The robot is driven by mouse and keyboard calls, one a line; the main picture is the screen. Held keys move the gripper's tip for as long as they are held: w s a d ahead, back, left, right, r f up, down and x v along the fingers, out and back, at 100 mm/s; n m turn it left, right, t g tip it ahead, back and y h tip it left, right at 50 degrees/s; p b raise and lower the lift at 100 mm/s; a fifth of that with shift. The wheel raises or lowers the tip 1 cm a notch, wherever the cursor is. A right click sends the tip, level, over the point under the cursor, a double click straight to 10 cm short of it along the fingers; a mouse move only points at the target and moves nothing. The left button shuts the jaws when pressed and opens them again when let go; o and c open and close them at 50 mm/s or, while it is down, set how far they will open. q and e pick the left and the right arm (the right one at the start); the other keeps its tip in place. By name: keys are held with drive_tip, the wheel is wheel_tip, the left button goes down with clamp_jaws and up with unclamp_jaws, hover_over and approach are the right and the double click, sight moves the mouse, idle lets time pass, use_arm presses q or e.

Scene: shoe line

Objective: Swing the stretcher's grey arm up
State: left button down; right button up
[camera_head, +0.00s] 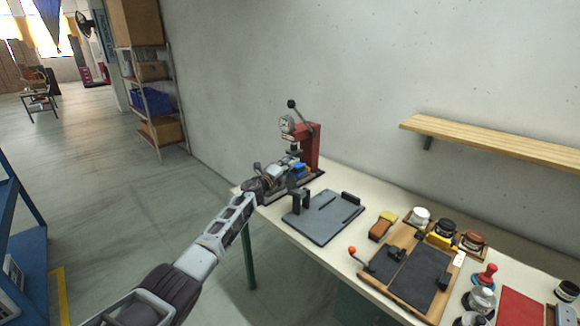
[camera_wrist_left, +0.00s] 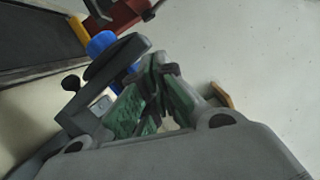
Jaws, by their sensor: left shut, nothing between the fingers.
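My left gripper (camera_head: 283,172) reaches in from the left to the far left end of the table, just in front of the red press. It is shut with nothing between its fingers. Its green-padded fingers (camera_wrist_left: 150,100) show in the left wrist view. A blue part (camera_head: 298,167) sits beside the gripper, and a blue knob (camera_wrist_left: 101,43) shows close to the fingers in the wrist view. A dark grey bar (camera_wrist_left: 118,60) runs beside the fingers there; I cannot tell if it is the stretcher's arm or if they touch. The gripper and wrist hide much of the stretcher. My right gripper is out of view.
The red press (camera_head: 310,146) with a gauge and black-knobbed lever stands behind the gripper. A dark grey plate fixture (camera_head: 325,219) and a wooden board with an orange-knobbed lever (camera_head: 415,270) lie to the right. Jars, brushes and a wall shelf (camera_head: 490,141) are farther right.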

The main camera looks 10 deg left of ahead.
use_arm(q)
drive_tip(key=shift+w+a+f+n, duration=0.2)
drive_tip(key=shift+w+a+n, duration=0.2)
drive_tip(key=shift+a+n, duration=0.15)
drive_tip(key=shift+w+a+f+n, duration=0.2)
drive_tip(key=shift+w+a+n, duration=0.15)
drive_tip(key=shift+a+n, duration=0.15)
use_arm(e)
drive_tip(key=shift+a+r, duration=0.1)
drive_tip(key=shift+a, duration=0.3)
use_arm(q)
drive_tip(key=shift+a, duration=0.1)
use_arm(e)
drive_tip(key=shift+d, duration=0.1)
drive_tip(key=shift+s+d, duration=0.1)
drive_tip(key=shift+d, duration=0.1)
